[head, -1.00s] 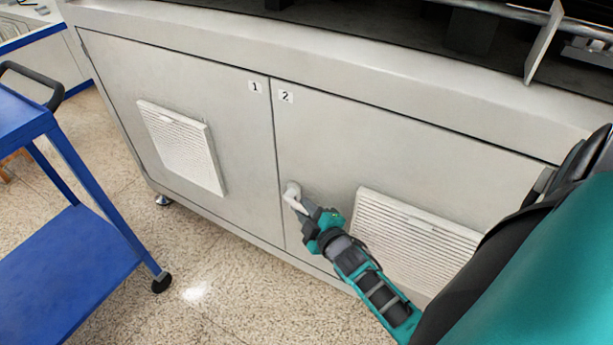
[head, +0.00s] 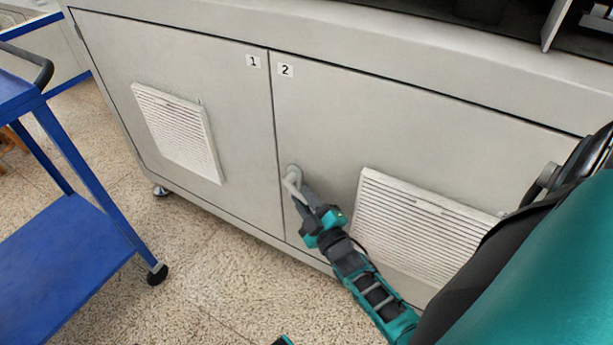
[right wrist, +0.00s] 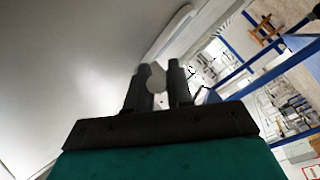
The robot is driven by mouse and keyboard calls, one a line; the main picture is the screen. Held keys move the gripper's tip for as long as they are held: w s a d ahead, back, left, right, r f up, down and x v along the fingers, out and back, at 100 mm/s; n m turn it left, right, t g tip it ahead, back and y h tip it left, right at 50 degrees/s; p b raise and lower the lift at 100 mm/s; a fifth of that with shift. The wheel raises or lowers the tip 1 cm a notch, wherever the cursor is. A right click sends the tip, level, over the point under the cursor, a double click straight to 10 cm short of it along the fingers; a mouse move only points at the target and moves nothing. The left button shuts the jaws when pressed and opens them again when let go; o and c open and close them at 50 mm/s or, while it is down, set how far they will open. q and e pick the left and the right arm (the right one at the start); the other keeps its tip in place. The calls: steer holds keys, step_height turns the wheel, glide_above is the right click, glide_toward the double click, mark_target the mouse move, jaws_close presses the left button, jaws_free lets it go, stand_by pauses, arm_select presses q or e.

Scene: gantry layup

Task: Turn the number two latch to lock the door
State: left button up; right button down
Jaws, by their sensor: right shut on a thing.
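The number two door (head: 330,125) is the right-hand grey cabinet door, with a "2" label (head: 286,70) at its upper left corner. It looks flush with the cabinet front. Its pale latch (head: 291,174) sits low near the door's left edge, its handle slanting down to the right. My right gripper (head: 303,193) is shut on the latch handle, coming from the lower right. In the right wrist view, the pale handle (right wrist: 156,79) shows between the two dark fingers; the fingers hide part of it. My left gripper is not in view.
Door one (head: 235,125) stands to the left, with a white vent (head: 177,133). Another vent (head: 420,225) is on door two, just right of my gripper. A blue cart (head: 70,250) stands at the left. Speckled floor (head: 215,290) is clear between cart and cabinet.

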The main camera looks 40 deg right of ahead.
steer(key=shift+w+f+m+t+h, duration=0.2)
steer(key=shift+w+m+t+h, duration=0.05)
steer(key=shift+m+t, duration=0.25)
steer(key=shift+w+f+m+t+h, duration=0.25)
steer(key=shift+m+t, duration=0.15)
steer(key=shift+t, duration=0.2)
steer(key=c, duration=1.4)
jaws_free()
steer(key=shift+d, duration=0.1)
steer(key=shift+s+f, duration=0.15)
steer(key=shift+f, duration=0.05)
